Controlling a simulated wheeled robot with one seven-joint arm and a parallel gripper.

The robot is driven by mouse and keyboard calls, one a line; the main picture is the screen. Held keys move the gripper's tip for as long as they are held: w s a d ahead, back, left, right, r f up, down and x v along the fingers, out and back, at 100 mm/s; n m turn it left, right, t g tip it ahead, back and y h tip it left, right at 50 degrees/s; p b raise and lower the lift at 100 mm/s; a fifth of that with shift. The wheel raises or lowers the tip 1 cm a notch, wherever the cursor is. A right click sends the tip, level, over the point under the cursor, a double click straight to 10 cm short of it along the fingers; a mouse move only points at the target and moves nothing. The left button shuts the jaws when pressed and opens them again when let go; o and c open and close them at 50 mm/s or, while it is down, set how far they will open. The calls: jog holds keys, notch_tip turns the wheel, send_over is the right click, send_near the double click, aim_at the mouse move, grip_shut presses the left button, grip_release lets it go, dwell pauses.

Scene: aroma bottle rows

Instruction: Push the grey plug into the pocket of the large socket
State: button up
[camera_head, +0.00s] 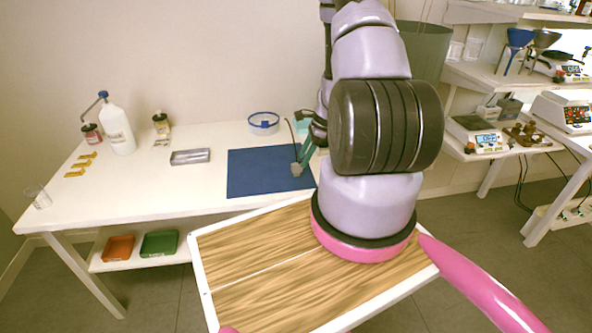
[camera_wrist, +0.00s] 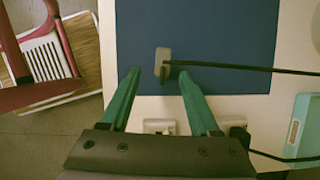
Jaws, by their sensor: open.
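The grey plug (camera_wrist: 162,62) lies on the blue mat (camera_wrist: 215,35) in the wrist view, with a black cable running to the right. It also shows small in the head view (camera_head: 296,170). My gripper (camera_wrist: 160,73) is open, its green fingers spread to either side of the plug; I see no contact with it. Two pale sockets sit at the mat's edge: one (camera_wrist: 158,125) between my fingers, the other (camera_wrist: 233,121) to the right beside a second black cable. Both are partly hidden by my gripper, and I cannot tell which is large. My arm hides the sockets in the head view.
The white table (camera_head: 110,190) bears a grey metal case (camera_head: 190,156), a blue-rimmed dish (camera_head: 263,122), a white bottle (camera_head: 116,130) and yellow pieces (camera_head: 80,164) at left. A teal tray (camera_wrist: 299,132) lies right of the sockets. The mat's left part is clear.

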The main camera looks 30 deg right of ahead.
aim_at(298, 164)
jog(key=x, duration=0.5)
jog(key=shift+w+a+f, duration=0.25)
jog(key=shift+w+a, duration=0.05)
grip_shut()
